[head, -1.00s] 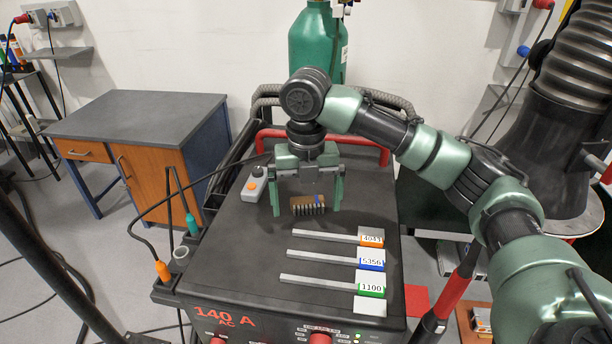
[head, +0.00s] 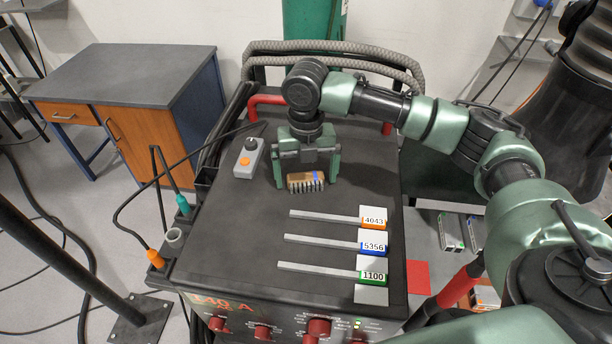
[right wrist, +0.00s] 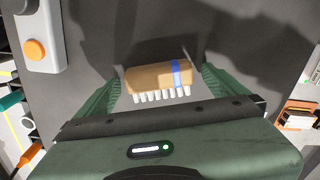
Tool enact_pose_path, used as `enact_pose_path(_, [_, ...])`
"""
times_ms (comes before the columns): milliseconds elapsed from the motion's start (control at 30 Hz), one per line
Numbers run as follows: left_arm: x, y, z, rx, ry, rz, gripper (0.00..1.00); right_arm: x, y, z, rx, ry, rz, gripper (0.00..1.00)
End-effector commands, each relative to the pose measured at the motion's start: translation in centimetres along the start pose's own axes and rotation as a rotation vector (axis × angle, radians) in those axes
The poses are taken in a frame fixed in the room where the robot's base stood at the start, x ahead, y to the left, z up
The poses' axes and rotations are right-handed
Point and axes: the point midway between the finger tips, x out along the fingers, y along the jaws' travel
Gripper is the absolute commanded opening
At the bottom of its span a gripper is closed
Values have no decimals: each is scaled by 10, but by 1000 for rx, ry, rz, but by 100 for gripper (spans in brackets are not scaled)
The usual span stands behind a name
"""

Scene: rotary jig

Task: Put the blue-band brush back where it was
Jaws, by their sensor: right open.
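The blue-band brush (head: 305,182) has a brown wooden block, a blue band near its right end and a row of pale bristles. It lies on the dark top of the welding machine (head: 235,228). My right gripper (head: 307,182) is open, with its two fingers on either side of the brush. In the right wrist view the brush (right wrist: 158,79) sits between the open fingers, and a gap shows at the fingers. My left gripper is not in view.
Three rods with labels 4043 (head: 373,221), 5356 (head: 372,247) and 1100 (head: 372,275) lie in front of the brush. A grey control box with an orange button (head: 245,161) is to its left. A red handle and hoses run behind.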

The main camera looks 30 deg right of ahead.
Motion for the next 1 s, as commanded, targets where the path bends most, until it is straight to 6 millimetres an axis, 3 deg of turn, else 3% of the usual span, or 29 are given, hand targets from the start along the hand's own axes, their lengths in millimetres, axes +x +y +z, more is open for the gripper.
enact_pose_path(100, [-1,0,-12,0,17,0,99,4,0,0,0,0,1,100])
enact_pose_path(267, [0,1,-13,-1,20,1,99,4,0,0,0,0,1,100])
enact_pose_path(500, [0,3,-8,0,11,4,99,4,0,0,0,0,0,34])
enact_pose_path(533, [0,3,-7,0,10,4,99,4,0,0,0,-1,1,34])
enact_pose_path(567, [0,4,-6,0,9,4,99,4,0,0,0,-1,1,28])
enact_pose_path(833, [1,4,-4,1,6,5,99,0,0,0,0,-2,1,28])
enact_pose_path(1000, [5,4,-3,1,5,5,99,-15,1,1,0,-2,2,28])
